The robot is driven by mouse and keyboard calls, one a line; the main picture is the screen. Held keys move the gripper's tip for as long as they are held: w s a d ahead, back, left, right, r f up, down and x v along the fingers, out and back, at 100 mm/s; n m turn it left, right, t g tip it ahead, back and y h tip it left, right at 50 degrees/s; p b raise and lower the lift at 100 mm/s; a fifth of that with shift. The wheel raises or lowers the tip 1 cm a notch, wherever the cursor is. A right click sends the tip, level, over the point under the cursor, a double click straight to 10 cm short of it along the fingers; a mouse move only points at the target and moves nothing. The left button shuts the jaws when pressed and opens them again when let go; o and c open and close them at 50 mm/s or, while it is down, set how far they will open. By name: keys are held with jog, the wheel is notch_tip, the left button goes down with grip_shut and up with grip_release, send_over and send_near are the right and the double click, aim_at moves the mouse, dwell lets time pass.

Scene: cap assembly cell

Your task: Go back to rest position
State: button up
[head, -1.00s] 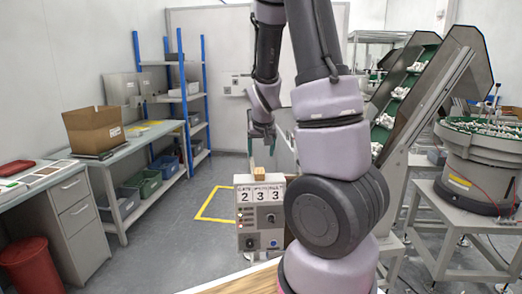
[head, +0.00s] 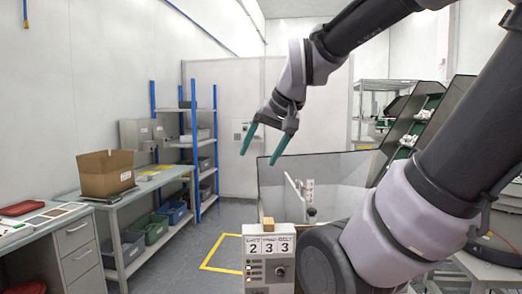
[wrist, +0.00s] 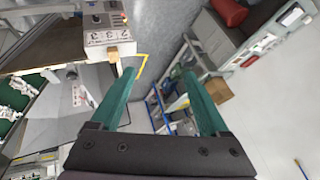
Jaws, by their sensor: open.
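My gripper (head: 263,146) hangs in the air in the head view, above and a little left of the counter box. Its two green fingers are spread apart with nothing between them. In the wrist view the green fingers (wrist: 160,88) are also apart and empty, with floor and shelving beyond them. The counter box (head: 268,262) is grey with the digits 2 3 3 and a small wooden block (head: 267,224) on top. The box also shows at the top of the wrist view (wrist: 103,18).
A workbench (head: 150,184) with a cardboard box (head: 105,174) stands at the left, with bins below. A blue-posted shelf (head: 199,143) is behind. A green-lined conveyor (head: 408,130) rises at the right. A yellow floor marking (head: 212,256) lies left of the counter box.

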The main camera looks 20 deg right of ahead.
jog(key=shift+s+a+r, duration=0.2)
jog(key=shift+s+a, duration=0.1)
jog(key=shift+s, duration=0.3)
jog(key=shift+s+a+r, duration=0.2)
jog(key=shift+s+a, duration=0.05)
jog(key=shift+s, duration=0.35)
dwell(1.3)
